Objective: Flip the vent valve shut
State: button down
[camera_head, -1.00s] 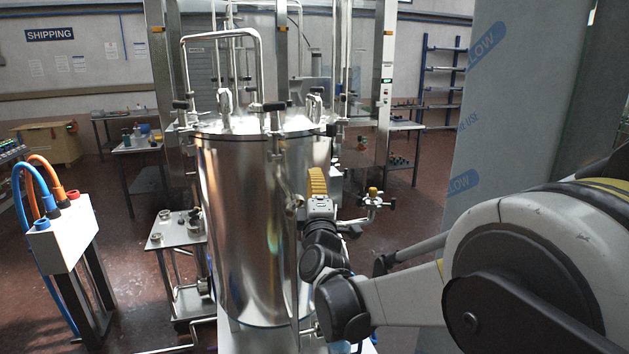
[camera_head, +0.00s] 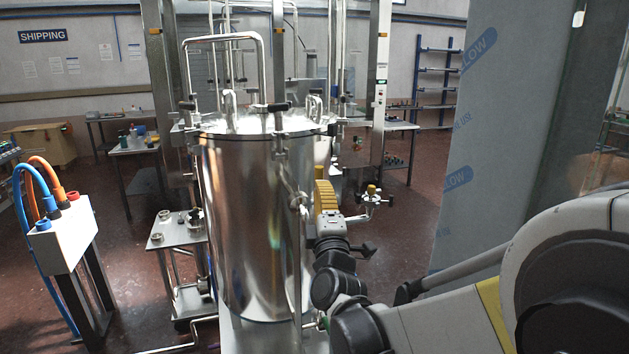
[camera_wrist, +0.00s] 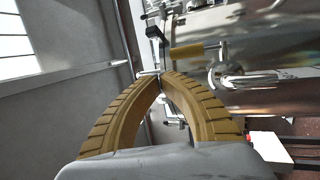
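A small valve with a yellow handle (camera_wrist: 190,50) shows in the wrist view, on metal pipework beside the steel vessel, just beyond and right of my fingertips. In the head view my gripper (camera_head: 325,195) points away, close to the vessel's right side, and appears apart from the yellow-topped fitting.
The large steel vessel (camera_head: 245,220) fills the middle, with clamps and pipes on its lid. A film-covered panel (camera_head: 480,150) stands at the right. A white box with hoses (camera_head: 62,238) and a small metal cart (camera_head: 170,236) stand left.

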jog(key=s, duration=0.4)
jog(key=shift+s+d, duration=0.25)
jog(key=shift+s, duration=0.1)
jog(key=s+d+f+m+g+b, duration=0.2)
jog(key=s+d+f+m+g, duration=0.3)
jog(key=s+f, duration=0.3)
jog(key=s+d+f+m+g+h+b, duration=0.1)
jog(key=s+d+f+m+g+b, duration=0.2)
jog(key=s+f+m, duration=0.4)
jog(key=s+d+f+m+g+b, duration=0.2)
jog(key=s+d+f+m+g, duration=0.3)
jog(key=s+f, duration=0.5)
jog(key=s+d+g, duration=0.1)
jog(key=s+d, duration=0.1)
jog(key=s, duration=0.1)
jog(key=shift+f+m+g+h, duration=0.3)
jog(key=shift+m, duration=0.1)
